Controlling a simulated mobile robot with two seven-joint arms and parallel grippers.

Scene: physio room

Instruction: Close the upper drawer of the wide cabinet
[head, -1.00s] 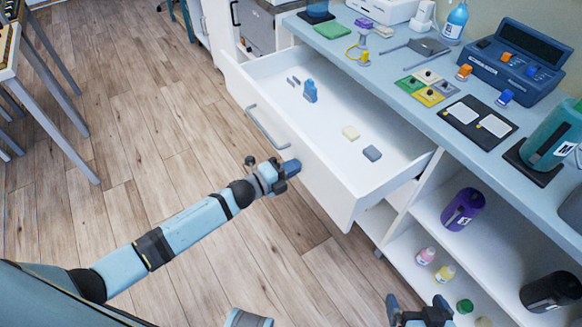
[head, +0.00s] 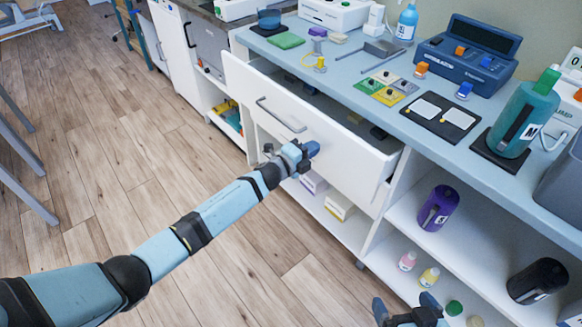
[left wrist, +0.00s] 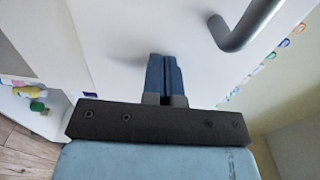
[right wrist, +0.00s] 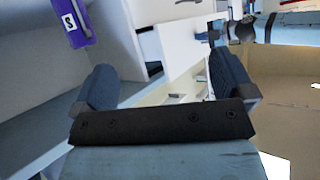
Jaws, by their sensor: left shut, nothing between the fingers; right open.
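The upper drawer (head: 352,164) of the wide cabinet (head: 425,122) is partly out. Its white front stands off the cabinet, and a dark gap behind it shows a little of the inside. A grey bar handle (head: 281,115) is on the front; it also shows in the left wrist view (left wrist: 246,28). My left gripper (head: 312,149) is shut and empty, its fingertips at the drawer front, right of and below the handle. In the left wrist view the fingertips (left wrist: 164,60) touch or nearly touch the white panel. My right gripper (head: 408,305) is open and empty, low by the open shelves.
The blue countertop holds a blue device (head: 465,60), a teal bottle (head: 521,120), a black tray and coloured pads (head: 387,88). Shelves below hold a purple bottle (head: 437,208), a black bottle (head: 537,281) and small bottles.

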